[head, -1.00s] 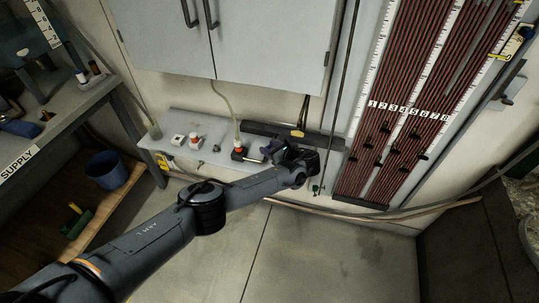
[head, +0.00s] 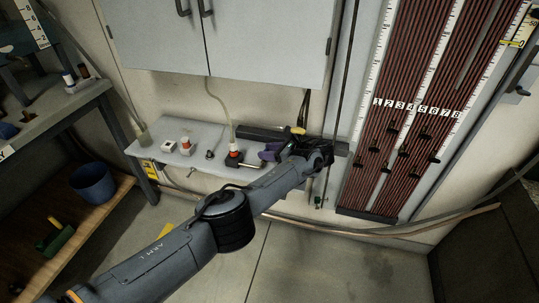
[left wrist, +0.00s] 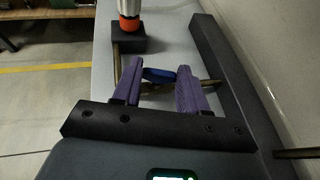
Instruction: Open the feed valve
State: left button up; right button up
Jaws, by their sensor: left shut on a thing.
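My left gripper (head: 270,152) reaches over the pale wall shelf (head: 160,134), beside a fitting with an orange ring (head: 235,149). In the left wrist view its two purple fingers (left wrist: 158,84) are shut on a small blue handle (left wrist: 159,75). I take the handle to be the feed valve's. A brass-coloured pipe (left wrist: 153,88) runs below it. The orange-ringed fitting also shows at the top of the left wrist view (left wrist: 129,22), on a dark block. In the head view my gripper and wrist hide the handle. My right gripper is not in view.
A grey cabinet (head: 265,45) hangs above the shelf. A board of red-brown tubes (head: 400,140) stands to the right of my wrist. A dark bar (left wrist: 225,65) lies along the wall side of the shelf. A workbench and blue bucket (head: 92,182) are at left.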

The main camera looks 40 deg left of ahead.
pick_arm(q)
jog(key=shift+f, duration=0.1)
jog(key=o, duration=1.1)
jog(key=shift+c, duration=0.2)
